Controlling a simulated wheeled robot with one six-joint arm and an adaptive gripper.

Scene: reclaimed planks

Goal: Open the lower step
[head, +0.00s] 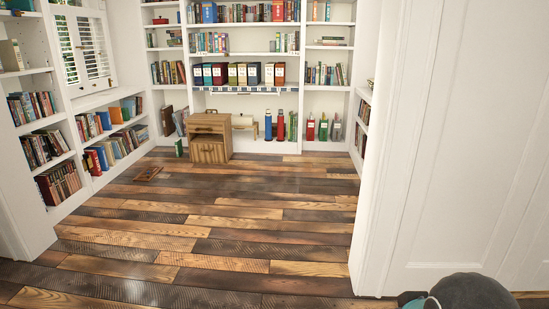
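A small wooden step unit (208,138) stands on the plank floor near the back shelves in the head view. Its upper part is a plain box with a darker opening or recess at the front. Its lower front (208,153) is a lighter wooden panel, and it looks shut, though it is too small to be sure. My gripper is not in view. A dark grey rounded part with a teal patch, which looks like part of my arm, shows at the bottom right, far from the step unit.
Bookshelves line the left (45,140) and back walls. A flat brown frame-like object (148,174) lies on the floor left of the step unit. Red and blue bottle-like objects (280,126) stand to its right. A white wall or door panel (460,140) fills the right. The plank floor (225,240) ahead is clear.

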